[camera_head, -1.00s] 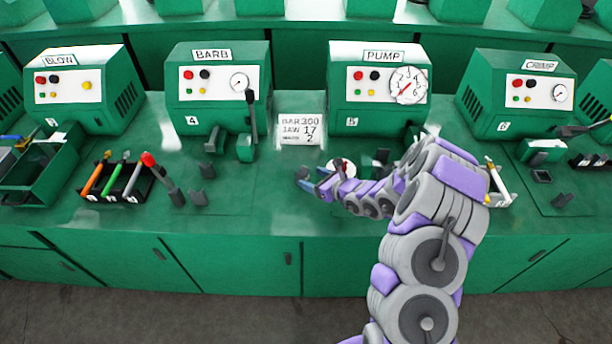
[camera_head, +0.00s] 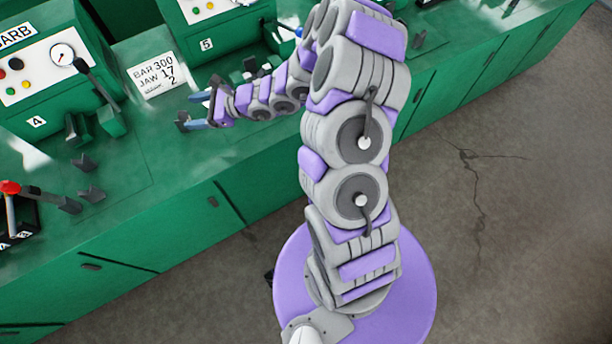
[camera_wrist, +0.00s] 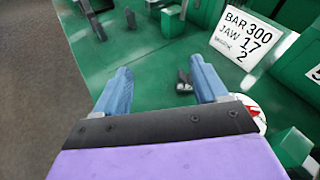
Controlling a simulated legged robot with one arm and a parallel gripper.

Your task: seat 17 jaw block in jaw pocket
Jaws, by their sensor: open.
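My gripper (camera_head: 190,109) is open and empty over the green bench, just in front of the card (camera_head: 157,75) reading BAR 300, JAW 17, 2. In the wrist view its two blue fingers are wide apart (camera_wrist: 163,88). A small dark notched piece (camera_wrist: 183,82) shows between them, farther off on the bench; I cannot tell whether it is a jaw block or a fixture. The card also shows in the wrist view (camera_wrist: 243,38). No block marked 17 can be made out. The jaw pocket cannot be identified; my arm hides part of the bench at station 5.
The BARB machine (camera_head: 40,62), with a lever (camera_head: 97,82), stands left of the card. Small dark brackets (camera_head: 90,192) stand before it. A rack with a red-knobbed tool (camera_head: 12,207) is at lower left. A round white-and-red item (camera_wrist: 252,112) lies beside my right finger.

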